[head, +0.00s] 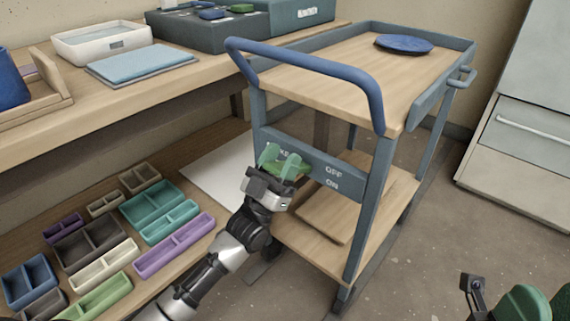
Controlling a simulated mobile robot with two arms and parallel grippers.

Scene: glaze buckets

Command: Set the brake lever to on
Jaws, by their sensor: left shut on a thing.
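The blue-grey cart (375,165) carries a panel (345,184) on its near side, marked OFF above ON. Part of another word shows at the panel's left, mostly covered by my gripper. My left gripper (284,164) is at the left part of this panel, with its pale green fingers shut on the green brake lever (298,170). The fingers hide much of the lever, so I cannot tell exactly which mark it points to. Parts of my right arm show at the bottom right corner; the state of its gripper is not clear.
A blue plate (404,44) lies on the cart's top, behind the blue handle (305,58). At left, a bench (105,110) holds a white tray (100,42) and blue pad (143,62). Several coloured bins stand on its lower shelf. A grey cabinet (520,125) stands right; floor between is clear.

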